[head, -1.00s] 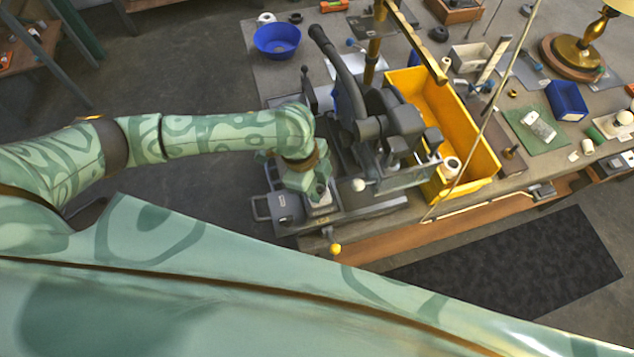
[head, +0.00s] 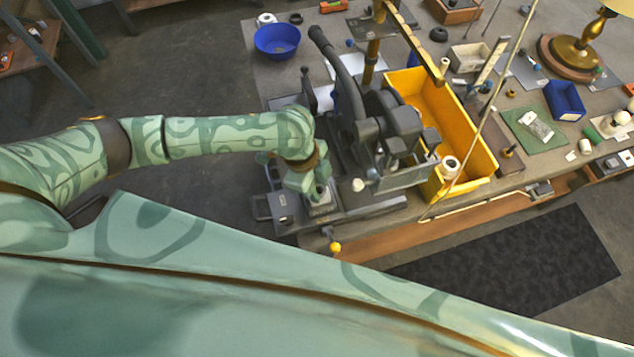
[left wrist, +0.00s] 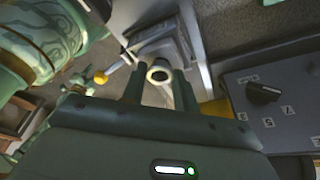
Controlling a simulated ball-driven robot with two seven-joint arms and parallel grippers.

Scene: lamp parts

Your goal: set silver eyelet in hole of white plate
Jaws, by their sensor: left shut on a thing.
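My left gripper (head: 318,192) points down at the grey machine's near end in the head view. In the left wrist view its fingers (left wrist: 159,76) are shut on the silver eyelet (left wrist: 159,74), a small pale ring between the fingertips. The eyelet is hidden by the gripper in the head view. A small pale surface (head: 320,210), seemingly the white plate, shows just under the fingers in the head view. Its hole is hidden, and I cannot tell whether the eyelet touches it. My right gripper is not in view.
The grey machine (head: 395,140) with its long handle stands right beside my gripper. A yellow bin (head: 480,150) is to its right and a blue bowl (head: 277,40) behind. A yellow-knobbed lever (head: 335,247) sticks out in front. A dial panel (left wrist: 275,100) shows in the left wrist view.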

